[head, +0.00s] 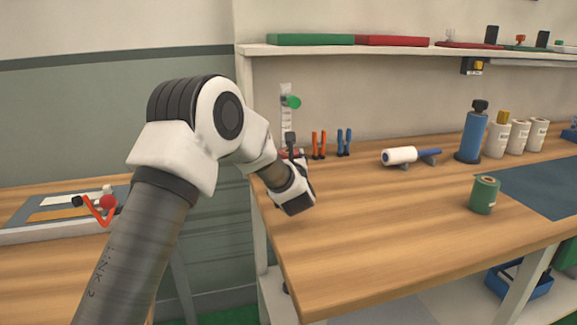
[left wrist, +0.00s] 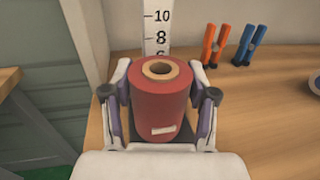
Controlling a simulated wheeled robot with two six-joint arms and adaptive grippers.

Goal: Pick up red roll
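The red roll (left wrist: 158,100) stands upright in the left wrist view, with its cardboard core facing up. My left gripper (left wrist: 160,85) has one finger on each side of it. The fingers are close to the roll's sides, but I cannot tell whether they press on it. In the head view my left gripper (head: 292,156) is low over the left back part of the wooden table (head: 350,255), and its wrist hides most of the roll. My right gripper is not in view.
A ruler (left wrist: 156,28) stands behind the roll. Orange pliers (head: 319,145) and blue pliers (head: 344,142) stand to its right. The front of the table is clear.

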